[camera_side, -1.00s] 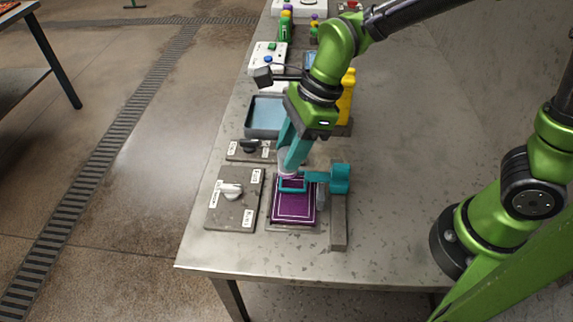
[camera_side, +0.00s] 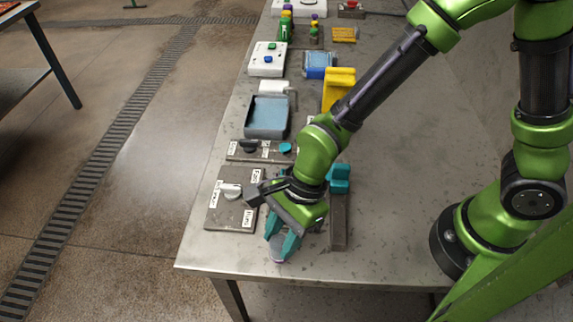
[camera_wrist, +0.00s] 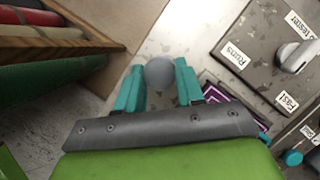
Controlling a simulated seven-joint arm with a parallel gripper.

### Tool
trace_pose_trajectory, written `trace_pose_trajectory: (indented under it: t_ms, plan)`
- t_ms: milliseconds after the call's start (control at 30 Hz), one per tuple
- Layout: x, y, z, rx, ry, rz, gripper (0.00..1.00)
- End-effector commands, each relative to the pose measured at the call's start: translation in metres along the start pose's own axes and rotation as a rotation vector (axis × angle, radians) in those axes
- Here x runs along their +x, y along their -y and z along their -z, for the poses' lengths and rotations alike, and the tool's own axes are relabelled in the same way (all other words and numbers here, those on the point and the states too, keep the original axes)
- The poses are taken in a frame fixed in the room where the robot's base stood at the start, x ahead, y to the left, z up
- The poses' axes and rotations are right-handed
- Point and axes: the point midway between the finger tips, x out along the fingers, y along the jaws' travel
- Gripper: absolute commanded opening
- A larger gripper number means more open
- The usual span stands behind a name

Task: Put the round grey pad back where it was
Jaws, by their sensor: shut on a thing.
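My gripper (camera_side: 279,247) is shut on the round grey pad (camera_side: 277,254), above the near part of the table. In the wrist view, the pad (camera_wrist: 160,72) sits between the two teal fingertips (camera_wrist: 158,78). The purple rug (camera_wrist: 212,92) shows only in part beside the gripper in the wrist view. My gripper and wrist hide it in the side view. A teal clamp part (camera_side: 339,178) stands on a grey bar right of my wrist. I cannot tell how high the pad is above the surface.
A dial plate (camera_side: 231,215) with a pale knob and labels lies to the left. Behind it are a labelled strip with a teal knob (camera_side: 286,148), a blue-lined tray (camera_side: 267,117) and a yellow block (camera_side: 338,88). The table's front edge is close; its right side is bare.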

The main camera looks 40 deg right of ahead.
Motion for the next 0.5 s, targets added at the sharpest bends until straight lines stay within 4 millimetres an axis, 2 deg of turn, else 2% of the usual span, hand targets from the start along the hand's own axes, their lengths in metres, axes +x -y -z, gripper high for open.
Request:
trace_pose_trajectory:
  t_ms: [367, 400, 500]
  plan:
    - [0.0039, 0.0002, 0.0016, 0.0, 0.0, 0.0, 0.0]
    - [0.0041, 0.0003, 0.0017, -0.001, 0.0, 0.001, 0.4]
    - [0.0038, 0.0003, 0.0016, -0.001, 0.0, 0.001, 0.56]
